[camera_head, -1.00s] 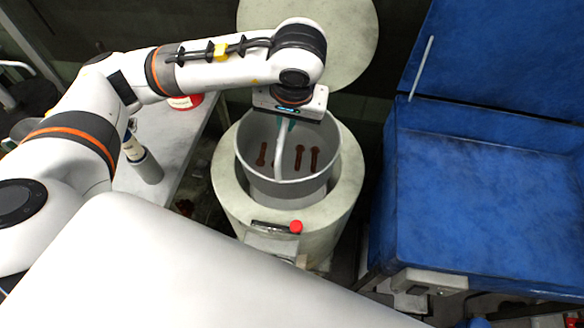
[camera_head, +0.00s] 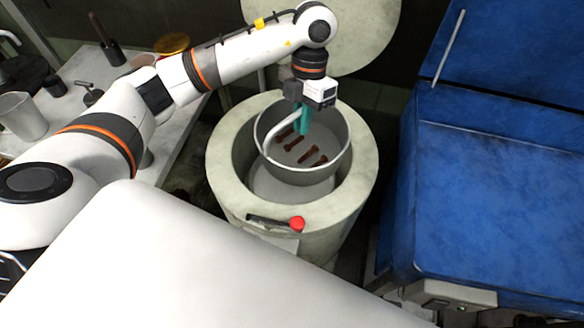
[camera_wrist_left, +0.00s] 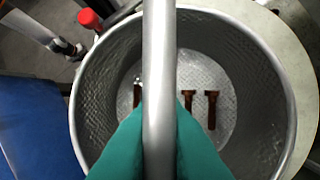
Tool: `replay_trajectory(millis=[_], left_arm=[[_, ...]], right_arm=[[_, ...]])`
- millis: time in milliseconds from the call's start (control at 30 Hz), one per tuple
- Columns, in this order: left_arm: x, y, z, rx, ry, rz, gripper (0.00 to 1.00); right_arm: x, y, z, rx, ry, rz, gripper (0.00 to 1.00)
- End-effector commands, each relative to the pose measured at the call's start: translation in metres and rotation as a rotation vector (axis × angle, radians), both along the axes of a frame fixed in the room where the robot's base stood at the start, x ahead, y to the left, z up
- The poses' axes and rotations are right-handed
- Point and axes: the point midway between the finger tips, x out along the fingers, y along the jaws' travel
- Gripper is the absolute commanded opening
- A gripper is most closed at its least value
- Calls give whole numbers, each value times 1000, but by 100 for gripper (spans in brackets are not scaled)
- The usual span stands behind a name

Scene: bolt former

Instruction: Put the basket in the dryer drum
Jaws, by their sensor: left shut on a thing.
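The basket (camera_head: 333,130) is a round grey metal pail with a hoop handle (camera_head: 278,125) and several rusty brown bolts inside. My left gripper (camera_head: 303,120) has teal fingers and is shut on the handle, above the basket. In the left wrist view the handle (camera_wrist_left: 159,60) runs between the fingers, and the basket wall (camera_wrist_left: 258,100) surrounds the bolts. The dryer (camera_head: 364,165) is a cream cylinder with an open round top. The basket is over or partly inside the drum opening; its underside is hidden, so I cannot tell whether it touches the bottom. My right gripper is not in view.
The round dryer lid (camera_head: 365,35) stands open behind. A red knob (camera_head: 297,224) is on the dryer's front. A blue machine (camera_head: 490,210) stands to the right. A workbench (camera_head: 90,70) with a cup and small items is at the left.

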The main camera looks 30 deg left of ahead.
Motion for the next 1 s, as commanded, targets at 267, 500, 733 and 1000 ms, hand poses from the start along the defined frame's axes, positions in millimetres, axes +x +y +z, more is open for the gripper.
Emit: replay_trajectory(millis=[267,500,733,1000], left_arm=[[8,10,-48,2,1,729,0],[15,20,-81,2,0,1318,0],[19,26,-99,1,-2,1663,0],[19,28,-130,6,4,1757,0]], right_arm=[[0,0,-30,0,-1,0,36],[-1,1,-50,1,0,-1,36],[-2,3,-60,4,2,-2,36],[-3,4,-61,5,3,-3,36]])
